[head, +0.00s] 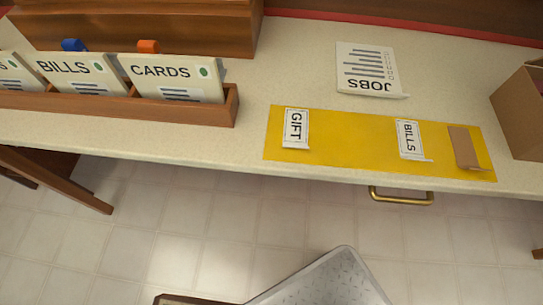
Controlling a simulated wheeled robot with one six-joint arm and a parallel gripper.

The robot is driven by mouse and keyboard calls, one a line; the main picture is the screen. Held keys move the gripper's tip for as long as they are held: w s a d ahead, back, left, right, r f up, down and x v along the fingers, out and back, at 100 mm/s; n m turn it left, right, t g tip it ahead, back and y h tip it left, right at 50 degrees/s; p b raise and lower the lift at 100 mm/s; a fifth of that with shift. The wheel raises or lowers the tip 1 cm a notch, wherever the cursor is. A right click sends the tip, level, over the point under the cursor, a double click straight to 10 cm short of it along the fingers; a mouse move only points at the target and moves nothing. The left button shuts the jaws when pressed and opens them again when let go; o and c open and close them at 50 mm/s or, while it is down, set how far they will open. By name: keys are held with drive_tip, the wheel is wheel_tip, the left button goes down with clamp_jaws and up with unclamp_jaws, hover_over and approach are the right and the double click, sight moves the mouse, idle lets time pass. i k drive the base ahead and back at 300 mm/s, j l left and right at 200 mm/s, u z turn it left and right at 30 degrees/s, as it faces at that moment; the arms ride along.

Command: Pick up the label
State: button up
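Several small label cards lie on a yellow mat (350,144) near the front edge of the counter. A white label reading GIFT (296,128) is at the mat's left. A white label reading BILLS (410,139), its text running sideways, is right of the middle. A plain brown card (464,147) with no visible text lies at the right end. The labels lie apart from each other. The frame does not show which one the task means. My gripper is not in view.
A wooden rack (215,111) at left holds folders marked BILLS (75,73) and CARDS (172,78). A JOBS sheet (366,68) lies upside down behind the mat. A cardboard box (520,110) stands at right. A brass drawer handle (400,198) juts below the counter edge.

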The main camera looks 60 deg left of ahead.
sight(295, 135)
drive_tip(key=k+l+u, duration=0.1)
drive_tip(key=u, duration=0.4)
drive_tip(key=k+u, duration=0.25)
drive_tip(key=u, duration=1.05)
drive_tip(key=z, duration=1.75)
drive_tip(key=u, duration=1.75)
